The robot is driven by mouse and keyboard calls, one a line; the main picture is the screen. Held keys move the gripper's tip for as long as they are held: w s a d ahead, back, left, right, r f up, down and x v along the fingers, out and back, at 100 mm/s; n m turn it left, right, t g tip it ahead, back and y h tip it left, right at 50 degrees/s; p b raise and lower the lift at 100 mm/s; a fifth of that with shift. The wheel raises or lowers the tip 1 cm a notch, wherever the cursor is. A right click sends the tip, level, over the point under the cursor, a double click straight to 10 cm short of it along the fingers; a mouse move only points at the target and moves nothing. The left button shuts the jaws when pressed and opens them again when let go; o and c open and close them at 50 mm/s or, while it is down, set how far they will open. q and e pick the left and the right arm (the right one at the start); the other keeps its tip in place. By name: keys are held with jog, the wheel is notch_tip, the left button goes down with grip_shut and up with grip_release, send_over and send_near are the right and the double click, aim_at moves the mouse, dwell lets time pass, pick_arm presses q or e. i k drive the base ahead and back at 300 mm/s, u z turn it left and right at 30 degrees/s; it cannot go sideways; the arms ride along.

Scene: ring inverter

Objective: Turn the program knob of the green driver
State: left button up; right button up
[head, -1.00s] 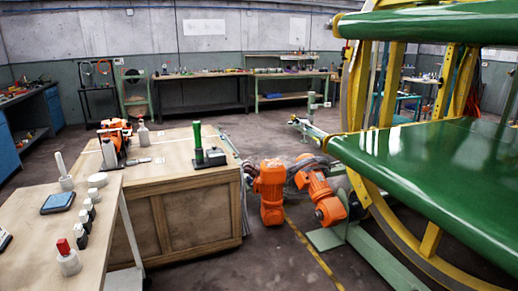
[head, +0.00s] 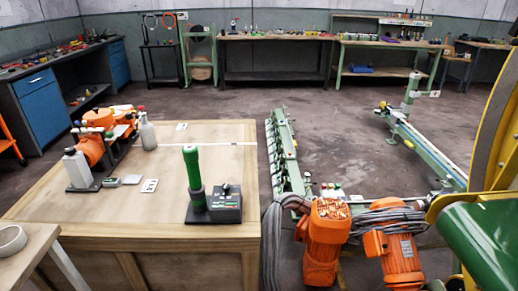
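The green driver (head: 194,172) stands upright on the wooden crate-like table (head: 100,212), near its right front edge. Its green handle is on top and its dark lower part meets a black base. A dark grey box (head: 226,204) with a small black knob (head: 226,189) on top sits right beside it on the same base. Small markings on the box front are too small to read. Neither of my grippers shows in the head view.
Orange motors, white bottles (head: 146,133) and small cards stand on the table's left part. Two orange motors (head: 326,238) with grey cables stand right of the table. A green machine with a yellow frame (head: 490,150) is at the far right. Open floor (head: 340,130) lies beyond.

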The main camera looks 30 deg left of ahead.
aim_at(226, 187)
jog(key=i, duration=1.65)
jog(key=u, duration=3.2)
